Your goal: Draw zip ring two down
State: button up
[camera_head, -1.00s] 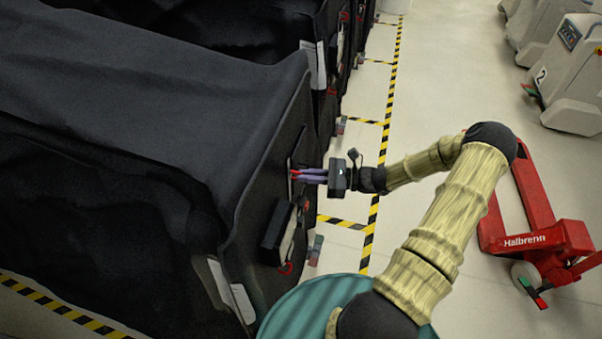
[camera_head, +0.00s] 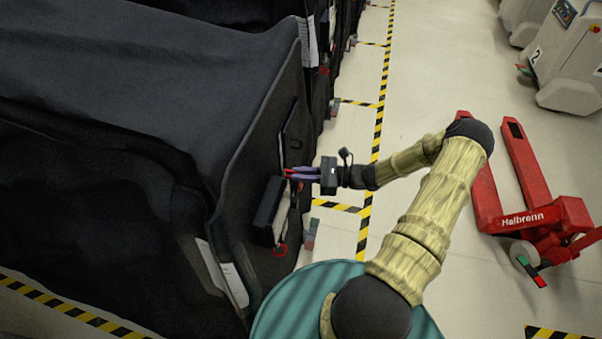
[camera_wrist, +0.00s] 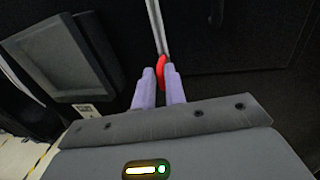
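A red zip ring (camera_wrist: 163,76) sits between the two lilac fingertips of my gripper (camera_wrist: 161,88) in the wrist view, and the fingers are closed on it. A pale zip line (camera_wrist: 156,25) runs away from the ring up the black cover. In the head view my gripper (camera_head: 291,173) is at the end face of the nearest covered cart (camera_head: 255,120). The pale zip line (camera_head: 283,140) shows above the fingertips there. The ring is mostly hidden by the fingers in the head view.
A black box-like holder (camera_head: 268,208) sits on the cover just below my gripper, with a red loop (camera_head: 280,250) under it. More covered carts stand behind. A red pallet jack (camera_head: 530,220) and grey machines (camera_head: 570,60) are at the right.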

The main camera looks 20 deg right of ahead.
jog(key=shift+o, duration=1.4)
jog(key=shift+d, duration=0.1)
jog(key=b+v, duration=0.4)
jog(key=v, duration=1.3)
jog(key=shift+s, duration=0.1)
